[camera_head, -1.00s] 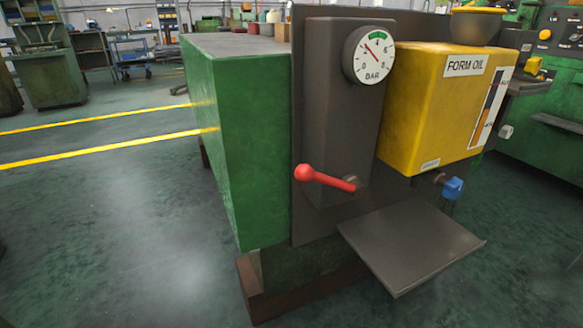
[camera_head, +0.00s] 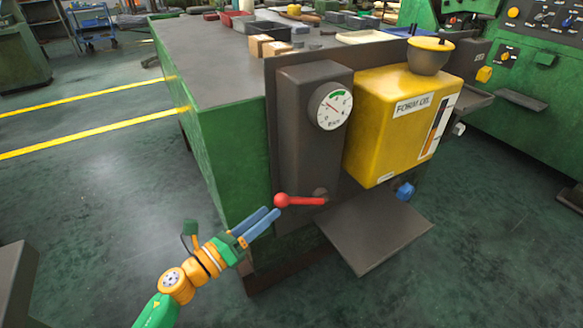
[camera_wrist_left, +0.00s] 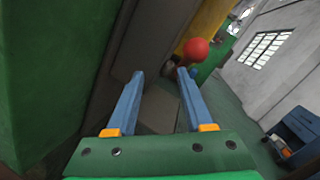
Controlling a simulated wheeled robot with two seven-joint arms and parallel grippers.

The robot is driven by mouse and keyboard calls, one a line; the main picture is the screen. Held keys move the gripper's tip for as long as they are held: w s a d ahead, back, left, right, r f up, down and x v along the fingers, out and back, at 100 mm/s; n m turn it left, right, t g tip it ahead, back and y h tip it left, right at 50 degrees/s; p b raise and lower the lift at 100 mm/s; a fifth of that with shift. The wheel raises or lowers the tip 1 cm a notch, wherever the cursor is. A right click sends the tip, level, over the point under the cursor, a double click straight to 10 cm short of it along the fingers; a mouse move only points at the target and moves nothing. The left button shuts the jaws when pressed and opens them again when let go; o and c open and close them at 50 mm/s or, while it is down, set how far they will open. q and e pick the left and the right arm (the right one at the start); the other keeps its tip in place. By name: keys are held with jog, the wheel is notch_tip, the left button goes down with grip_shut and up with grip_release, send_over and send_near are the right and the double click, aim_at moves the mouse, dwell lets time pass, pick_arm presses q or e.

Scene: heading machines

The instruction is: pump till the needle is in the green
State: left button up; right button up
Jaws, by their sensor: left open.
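The pressure gauge (camera_head: 330,106), marked BAR, sits on a dark panel. Its needle points to the upper left, outside the green band at the top of the dial. Below it the red pump lever (camera_head: 305,201) sticks out to the left, roughly level, ending in a round red knob (camera_head: 281,200). My left gripper (camera_head: 271,213) is open and empty, its blue fingertips just below and left of the knob. In the left wrist view the open fingers (camera_wrist_left: 160,72) point toward the panel, and the red knob (camera_wrist_left: 196,50) shows beyond the right fingertip. Contact cannot be told.
A yellow FORM OIL tank (camera_head: 390,130) with a blue valve knob (camera_head: 405,191) stands right of the gauge. A dark tray (camera_head: 375,230) juts out below. The green cabinet (camera_head: 225,150) is left of the panel. Open floor lies in front.

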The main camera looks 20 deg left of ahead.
aim_at(291, 200)
pick_arm(q)
jog(key=w+d+r+m+h, duration=0.1)
jog(key=m, duration=0.1)
jog(key=w+d+r+m+g+h+p, duration=0.1)
jog(key=d+m, duration=0.1)
jog(key=w+d+r+m+g+p, duration=0.1)
jog(key=w+d+m, duration=0.1)
jog(key=m, duration=0.1)
jog(key=shift+r+h, duration=0.2)
jog(key=shift+h, duration=0.2)
grip_shut()
jog(key=shift+d, duration=0.1)
pick_arm(e)
jog(key=shift+n, duration=0.4)
jog(key=s+r, duration=0.1)
jog(key=s, duration=0.1)
jog(key=s+r, duration=0.2)
jog(key=shift+d+r, duration=0.1)
jog(key=shift+d, duration=0.1)
pick_arm(q)
jog(key=shift+r, duration=0.15)
